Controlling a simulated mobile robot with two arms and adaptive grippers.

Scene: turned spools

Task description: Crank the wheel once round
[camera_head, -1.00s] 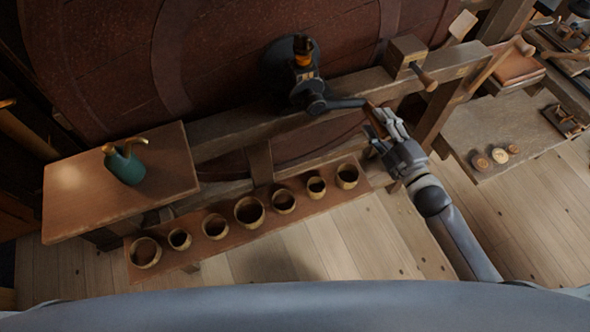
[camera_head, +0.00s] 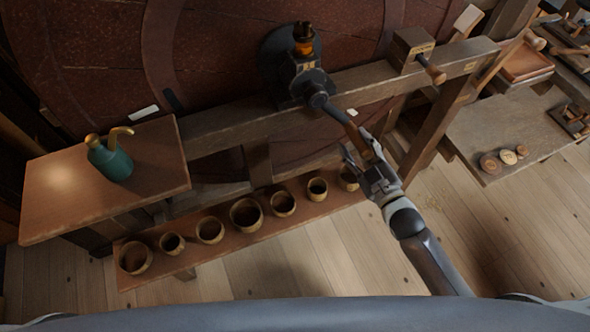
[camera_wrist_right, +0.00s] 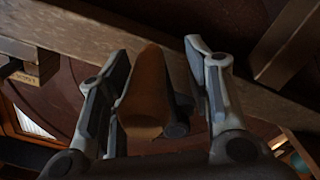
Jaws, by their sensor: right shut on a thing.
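The large dark red-brown wheel (camera_head: 235,60) fills the back of the head view. A dark metal crank arm (camera_head: 333,112) points down and to the right from a round hub (camera_head: 318,95) in front of it. A brown wooden handle (camera_head: 355,134) is at its outer end. My right gripper (camera_head: 362,152) is shut on this handle. In the right wrist view, the handle (camera_wrist_right: 146,95) lies between the two fingers (camera_wrist_right: 157,75); part of the crank behind it is hidden. My left gripper is not in view.
A wooden beam (camera_head: 230,130) runs across in front of the wheel. Below it, a shelf holds several round wooden cups (camera_head: 246,214). A green oil can (camera_head: 111,162) stands on the left table (camera_head: 70,205). A right bench (camera_head: 480,130) carries small wooden discs (camera_head: 508,157).

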